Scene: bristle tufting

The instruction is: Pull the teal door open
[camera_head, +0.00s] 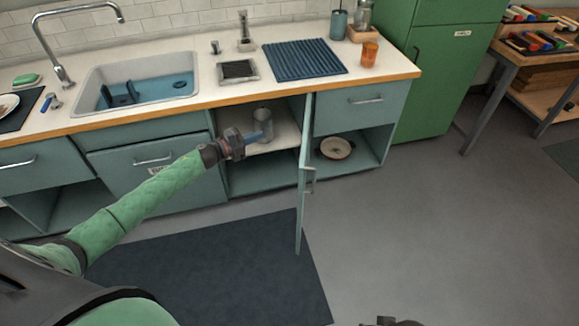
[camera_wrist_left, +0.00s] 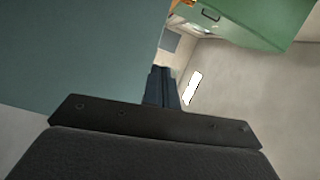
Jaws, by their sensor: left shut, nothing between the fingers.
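The teal door (camera_head: 304,180) stands swung out from the lower cabinet, roughly square to its front, and shows nearly edge-on. Its bar handle (camera_head: 310,181) is on the right-hand face. My left gripper (camera_head: 264,136) is shut and empty at the cabinet opening, left of the door and apart from the handle. In the left wrist view its fingers (camera_wrist_left: 162,88) are together, beside the edge of a large teal panel (camera_wrist_left: 80,50) that looks like the door. A dark piece at the bottom edge of the head view may be my right gripper; its fingers are hidden.
A grey cup (camera_head: 263,118) stands on the cabinet shelf by the left gripper. A plate (camera_head: 335,148) lies in the open bay right of the door. A green fridge (camera_head: 440,80) stands farther right. The floor (camera_head: 420,220) right of the door is clear.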

